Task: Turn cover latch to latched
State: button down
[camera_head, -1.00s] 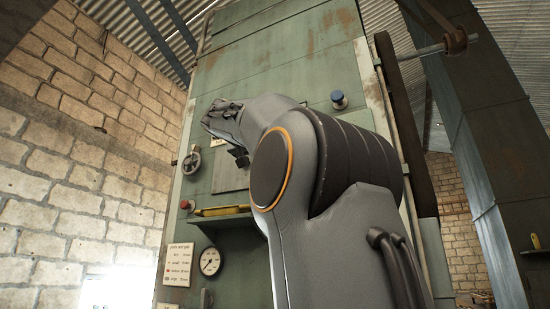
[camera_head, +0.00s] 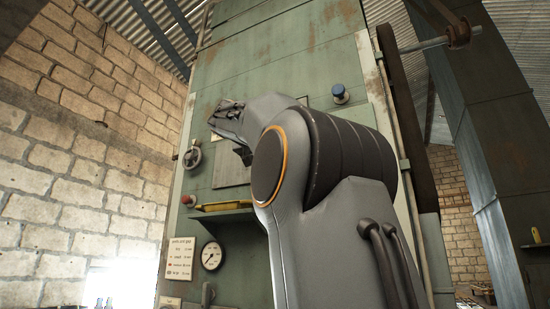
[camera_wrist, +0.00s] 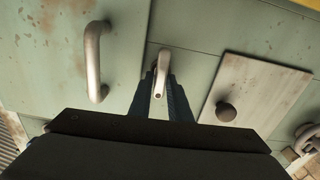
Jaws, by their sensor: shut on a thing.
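A pale metal lever, which looks like the cover latch (camera_wrist: 164,62), is in the middle of the wrist view on the green panel. It runs down the picture between the dark fingers of my gripper (camera_wrist: 160,92). The fingers are shut on it, one on each side. Its lower end, with a small dark hole, shows between them. Which end is the pivot I cannot tell. In the head view my arm hides the latch and the gripper tips. A curved metal handle (camera_wrist: 93,62) is fixed to the cover panel (camera_wrist: 55,50) left of the latch.
A flat plate (camera_wrist: 258,88) with a dark round knob (camera_wrist: 226,112) is right of my gripper.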

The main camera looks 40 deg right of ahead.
jog(key=shift+w+a+f+n+p, duration=0.1)
jog(key=shift+w+f+n+p, duration=0.2)
jog(key=shift+n, duration=2.55)
jog(key=shift+w+a+f+n+p, duration=0.1)
jog(key=shift+n+p, duration=0.3)
jog(key=shift+n, duration=2.4)
jog(key=shift+w+a+f+n+p, duration=0.15)
jog(key=shift+n+p, duration=0.2)
jog(key=shift+n, duration=2.5)
jog(key=shift+d, duration=0.1)
jog(key=c, duration=2)
grip_release()
jog(key=b+v, duration=0.3)
jog(key=v, duration=0.4)
jog(key=shift+s+a, duration=0.15)
jog(key=shift+a, duration=0.25)
